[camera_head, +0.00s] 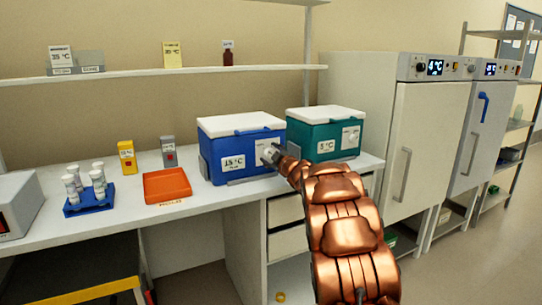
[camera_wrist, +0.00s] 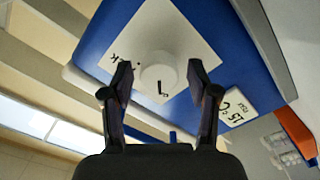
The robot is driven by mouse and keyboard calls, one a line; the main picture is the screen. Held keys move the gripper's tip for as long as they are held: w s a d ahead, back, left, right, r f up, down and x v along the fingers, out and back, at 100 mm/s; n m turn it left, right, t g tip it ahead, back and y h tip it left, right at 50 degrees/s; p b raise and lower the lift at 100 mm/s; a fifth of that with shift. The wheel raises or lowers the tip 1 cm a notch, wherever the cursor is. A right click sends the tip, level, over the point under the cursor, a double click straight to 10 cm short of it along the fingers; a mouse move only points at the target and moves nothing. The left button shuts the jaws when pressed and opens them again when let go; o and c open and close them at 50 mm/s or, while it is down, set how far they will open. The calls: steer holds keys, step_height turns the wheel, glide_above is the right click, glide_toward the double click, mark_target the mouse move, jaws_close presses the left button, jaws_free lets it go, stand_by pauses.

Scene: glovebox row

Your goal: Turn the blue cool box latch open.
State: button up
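The blue cool box (camera_head: 214,157) with a white lid stands on the bench, with a "15 °C" label on its front. In the wrist view its blue front (camera_wrist: 240,50) fills the upper part. The latch is a round white knob (camera_wrist: 160,72) with a small dark mark, on a white plate (camera_wrist: 135,38). My gripper (camera_wrist: 160,82) is open, with one dark finger on each side of the knob and gaps visible. In the head view my gripper (camera_head: 270,154) is at the right part of the box's front, and my arm hides part of the bench.
A green cool box (camera_head: 318,138) marked "5 °C" stands right of the blue one. An orange tray (camera_head: 167,186) and a blue rack (camera_head: 89,204) with white-capped vials lie to the left. A shelf (camera_head: 130,75) runs above. Cabinets (camera_head: 425,150) stand at the right.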

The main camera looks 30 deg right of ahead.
stand_by(0.3)
steer(key=s+a, duration=0.1)
steer(key=s, duration=1.1)
stand_by(0.7)
